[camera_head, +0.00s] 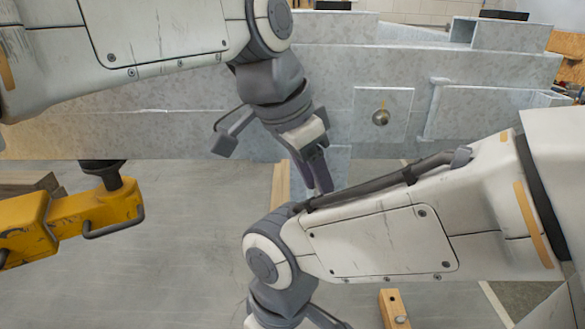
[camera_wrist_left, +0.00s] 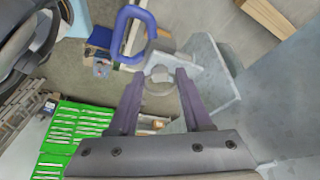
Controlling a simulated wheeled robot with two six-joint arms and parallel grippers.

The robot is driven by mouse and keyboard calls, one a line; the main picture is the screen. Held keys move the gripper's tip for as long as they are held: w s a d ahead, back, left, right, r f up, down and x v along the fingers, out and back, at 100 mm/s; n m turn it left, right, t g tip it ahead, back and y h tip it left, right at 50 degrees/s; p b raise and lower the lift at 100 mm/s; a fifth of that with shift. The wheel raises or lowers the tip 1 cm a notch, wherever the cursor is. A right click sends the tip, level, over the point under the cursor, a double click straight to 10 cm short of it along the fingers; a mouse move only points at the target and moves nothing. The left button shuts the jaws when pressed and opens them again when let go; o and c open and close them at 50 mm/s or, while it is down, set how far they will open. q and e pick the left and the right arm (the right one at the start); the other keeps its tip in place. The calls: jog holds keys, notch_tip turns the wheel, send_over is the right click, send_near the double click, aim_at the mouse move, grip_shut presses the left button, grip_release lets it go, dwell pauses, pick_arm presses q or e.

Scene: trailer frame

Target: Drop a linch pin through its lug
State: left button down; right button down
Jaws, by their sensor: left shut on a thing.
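My left gripper (camera_head: 325,188) reaches down beside the grey trailer frame in the head view. In the left wrist view its two purplish fingers (camera_wrist_left: 160,82) close on a small grey round piece with a ring, which looks like the linch pin (camera_wrist_left: 159,73). The pin's shank is hidden, and the head view does not show the pin clearly. A grey metal plate (camera_wrist_left: 207,68) is just beyond and right of the fingertips in the left wrist view; it may carry the lug. I cannot make out the lug's hole. My right gripper is below the head view's edge.
The galvanised trailer frame (camera_head: 250,115) spans the back, with a ball-headed knob (camera_head: 380,117) on a plate. A yellow coupling (camera_head: 70,225) is at left. A blue loop (camera_wrist_left: 135,35) lies beyond the fingers. Green trays (camera_wrist_left: 75,130) show lower left. My right forearm crosses close below the left gripper.

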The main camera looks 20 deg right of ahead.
pick_arm(q)
jog(key=shift+c, duration=1.3)
grip_release()
jog(key=v, duration=1)
jog(key=shift+a+r, duration=0.15)
jog(key=shift+r, duration=0.05)
jog(key=shift+a, duration=0.1)
